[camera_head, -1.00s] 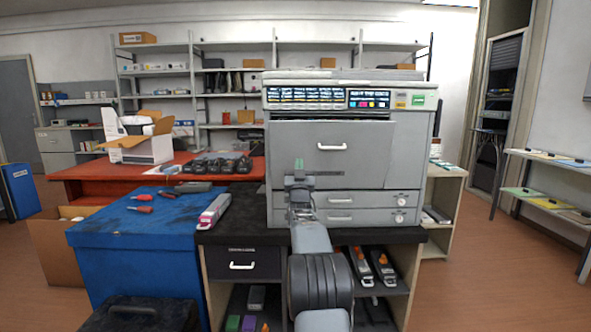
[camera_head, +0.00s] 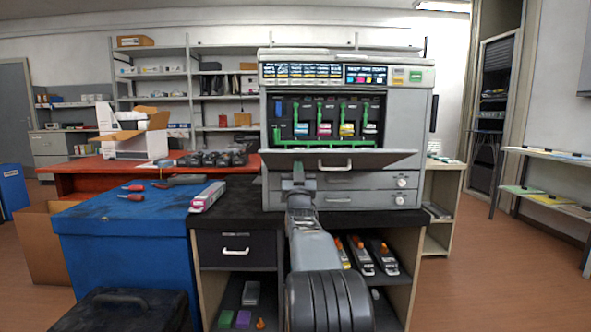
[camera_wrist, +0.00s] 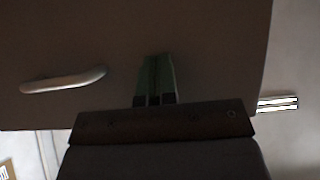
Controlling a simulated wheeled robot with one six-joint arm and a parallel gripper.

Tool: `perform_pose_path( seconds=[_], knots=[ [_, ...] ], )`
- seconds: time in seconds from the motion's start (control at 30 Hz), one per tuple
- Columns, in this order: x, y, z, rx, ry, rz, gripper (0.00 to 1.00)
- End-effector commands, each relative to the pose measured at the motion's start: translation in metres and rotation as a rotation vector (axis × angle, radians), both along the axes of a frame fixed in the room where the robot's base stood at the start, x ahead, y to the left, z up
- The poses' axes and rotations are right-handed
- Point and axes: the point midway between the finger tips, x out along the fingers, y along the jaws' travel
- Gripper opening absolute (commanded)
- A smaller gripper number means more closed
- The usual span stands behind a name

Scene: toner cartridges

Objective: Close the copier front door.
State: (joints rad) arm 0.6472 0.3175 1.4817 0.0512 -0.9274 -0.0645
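The copier's grey front door (camera_head: 375,159) is partly open in the head view, tilted out from its lower side. Its light handle (camera_head: 334,165) faces me. Above the door the toner bay (camera_head: 330,115) shows, with several coloured cartridges and green levers. My gripper (camera_head: 298,165) is in front of the door's outer face, left of the handle. In the wrist view the door's face (camera_wrist: 215,60) fills most of the picture, with the handle (camera_wrist: 63,80) to the left. My green fingers (camera_wrist: 157,60) look shut together with nothing between them. Whether they touch the door I cannot tell.
Two drawers (camera_head: 345,190) lie below the door. The copier stands on a dark counter (camera_head: 235,200). A pink-and-grey cartridge (camera_head: 207,196) lies to the left, by a blue cabinet (camera_head: 125,240) with red-handled tools. Open shelves below hold more cartridges (camera_head: 360,255).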

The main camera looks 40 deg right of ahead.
Motion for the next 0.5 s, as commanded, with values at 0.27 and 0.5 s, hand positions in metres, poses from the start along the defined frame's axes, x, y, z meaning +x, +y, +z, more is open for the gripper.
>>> perform_pose_path(
  seconds=[0.27, 0.5],
  knots=[
    [0.000, 0.000, 0.008, -0.005, -0.006, 0.000, 0.00],
    [0.014, -0.001, 0.051, -0.006, -0.007, 0.002, 0.00]
  ],
)
